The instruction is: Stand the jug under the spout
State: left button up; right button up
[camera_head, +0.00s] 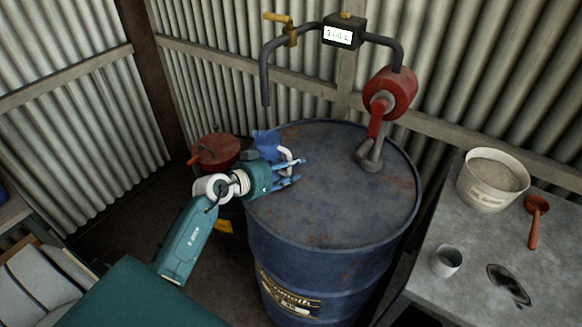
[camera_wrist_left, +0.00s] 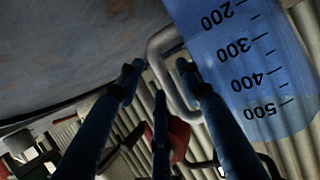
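The jug (camera_head: 266,142) is translucent blue with a pale handle (camera_head: 287,155). It is at the drum's back left edge, partly hidden behind my left gripper. The spout (camera_head: 266,92) is a dark pipe curving down above it in the picture; I cannot tell whether they line up in depth. My left gripper (camera_head: 294,171) is beside the handle with its fingers apart. In the left wrist view the jug (camera_wrist_left: 245,65) shows marks from 200 to 500, and its handle (camera_wrist_left: 160,42) loops near the fingertips. My right gripper is not in view.
The blue drum (camera_head: 345,205) carries a red pump (camera_head: 390,92) with a pipe, meter (camera_head: 343,33) and yellow tap (camera_head: 283,24). A red can (camera_head: 216,150) stands behind my arm.

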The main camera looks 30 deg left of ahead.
pick_arm(q)
jog(key=shift+s+r, duration=0.1)
jog(key=shift+r, duration=0.05)
jog(key=v, duration=1.2)
jog(key=shift+b, duration=0.35)
